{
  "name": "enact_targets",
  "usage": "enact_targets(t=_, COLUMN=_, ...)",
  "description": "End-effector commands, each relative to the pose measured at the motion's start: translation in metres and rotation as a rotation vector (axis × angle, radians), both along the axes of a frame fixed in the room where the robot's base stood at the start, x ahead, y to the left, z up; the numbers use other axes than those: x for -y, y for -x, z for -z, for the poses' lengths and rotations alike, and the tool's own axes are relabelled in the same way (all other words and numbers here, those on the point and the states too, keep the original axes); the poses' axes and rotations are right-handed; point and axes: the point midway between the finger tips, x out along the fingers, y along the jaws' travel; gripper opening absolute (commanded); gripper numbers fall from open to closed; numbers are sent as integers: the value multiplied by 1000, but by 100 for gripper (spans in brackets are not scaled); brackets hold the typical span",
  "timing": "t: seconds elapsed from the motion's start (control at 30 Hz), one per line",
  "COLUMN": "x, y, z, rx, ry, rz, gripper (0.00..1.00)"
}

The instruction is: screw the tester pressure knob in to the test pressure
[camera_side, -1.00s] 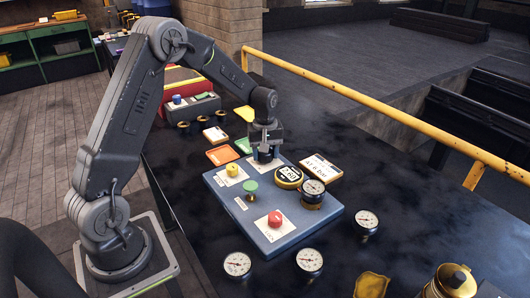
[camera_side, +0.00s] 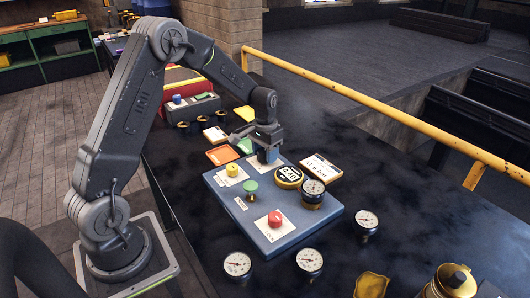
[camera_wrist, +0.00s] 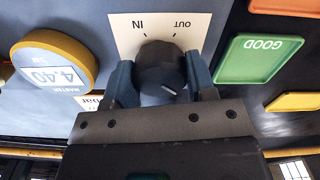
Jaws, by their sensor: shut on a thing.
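My gripper (camera_side: 266,158) is over the far edge of the blue tester board (camera_side: 262,206). In the wrist view my gripper (camera_wrist: 160,82) has one finger on each side of the dark pressure knob (camera_wrist: 161,68) and is shut on it. The knob's white pointer line slants toward lower right in that view. A white label (camera_wrist: 126,32) marked IN and OUT lies behind the knob. The round yellow-rimmed master gauge (camera_wrist: 50,62) reads 4.40; it also shows in the side view (camera_side: 289,177). In the side view my fingers mostly hide the knob.
A dial gauge (camera_side: 313,193) stands on the board, with a yellow knob (camera_side: 232,169), green knob (camera_side: 251,187) and red knob (camera_side: 275,219). Loose gauges (camera_side: 309,261) lie in front. A green GOOD tray (camera_wrist: 262,60) is close by. A yellow rail (camera_side: 370,106) runs behind.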

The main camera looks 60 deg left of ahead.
Motion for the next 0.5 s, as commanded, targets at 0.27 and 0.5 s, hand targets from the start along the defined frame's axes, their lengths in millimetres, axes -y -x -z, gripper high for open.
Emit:
enact_targets(t=0.27, x=0, y=0, z=-1, rx=2, ry=0, rz=260, gripper=27)
enact_targets(t=0.5, x=0, y=0, z=-1, rx=2, ry=0, rz=462, gripper=27)
